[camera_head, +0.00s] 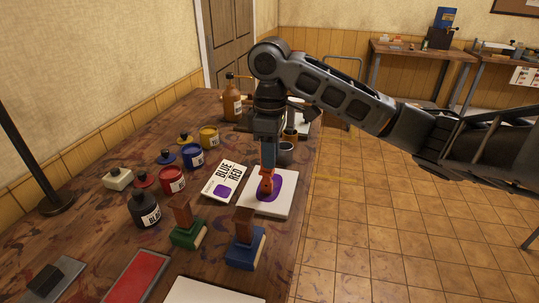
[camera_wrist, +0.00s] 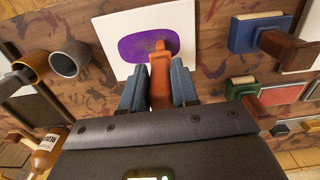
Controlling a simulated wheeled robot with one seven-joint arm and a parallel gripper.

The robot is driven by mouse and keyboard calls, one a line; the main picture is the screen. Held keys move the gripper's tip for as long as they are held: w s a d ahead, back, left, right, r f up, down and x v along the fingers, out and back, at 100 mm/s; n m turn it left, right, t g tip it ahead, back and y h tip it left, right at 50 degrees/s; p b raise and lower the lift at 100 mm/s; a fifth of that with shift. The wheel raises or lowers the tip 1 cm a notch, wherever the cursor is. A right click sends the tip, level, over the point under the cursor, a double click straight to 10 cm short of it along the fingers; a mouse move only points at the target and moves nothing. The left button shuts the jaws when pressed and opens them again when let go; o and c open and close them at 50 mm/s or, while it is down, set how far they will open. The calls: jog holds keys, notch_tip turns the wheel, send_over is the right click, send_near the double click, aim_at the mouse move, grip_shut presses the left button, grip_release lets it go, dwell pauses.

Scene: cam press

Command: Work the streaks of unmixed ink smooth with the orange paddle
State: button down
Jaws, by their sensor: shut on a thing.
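My gripper (camera_head: 267,172) points down over the white slab (camera_head: 283,207) near the table's right edge. It is shut on the orange paddle (camera_head: 266,187), and the two blue-grey fingers flank its handle in the wrist view (camera_wrist: 158,90). The paddle's lower end is at the purple ink patch (camera_head: 275,188) on the slab. In the wrist view the purple patch (camera_wrist: 138,48) is an oval with a slightly different, redder tone near the paddle tip. The exact contact of the paddle with the ink is hard to tell.
A card reading BLUE and RED (camera_head: 224,181) lies left of the slab. Open red (camera_head: 172,180), blue (camera_head: 193,156) and yellow (camera_head: 209,138) ink jars stand further left. A grey cup (camera_head: 286,152) stands behind the slab.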

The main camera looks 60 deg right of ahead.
jog(key=shift+w+d, duration=0.85)
jog(key=shift+d, duration=1.5)
jog(key=shift+s+a+r+p, duration=0.1)
jog(key=shift+s+a+p, duration=0.2)
jog(key=shift+a+p, duration=0.45)
jog(key=shift+s+a+f+p, duration=0.1)
jog(key=shift+s+a+p, duration=0.3)
jog(key=shift+a, duration=0.6)
jog(key=shift+s+a+r+p, duration=0.1)
jog(key=shift+s+a+p, duration=0.15)
jog(key=shift+a+p, duration=0.5)
jog(key=shift+w+d+p, duration=0.35)
jog(key=shift+d+p, duration=0.45)
jog(key=shift+p, duration=0.35)
jog(key=shift+s+a, duration=0.25)
jog(key=shift+a, duration=0.45)
jog(key=shift+s+a, duration=0.3)
jog(key=shift+a, duration=0.4)
jog(key=shift+s+a, duration=0.25)
jog(key=shift+a, duration=0.45)
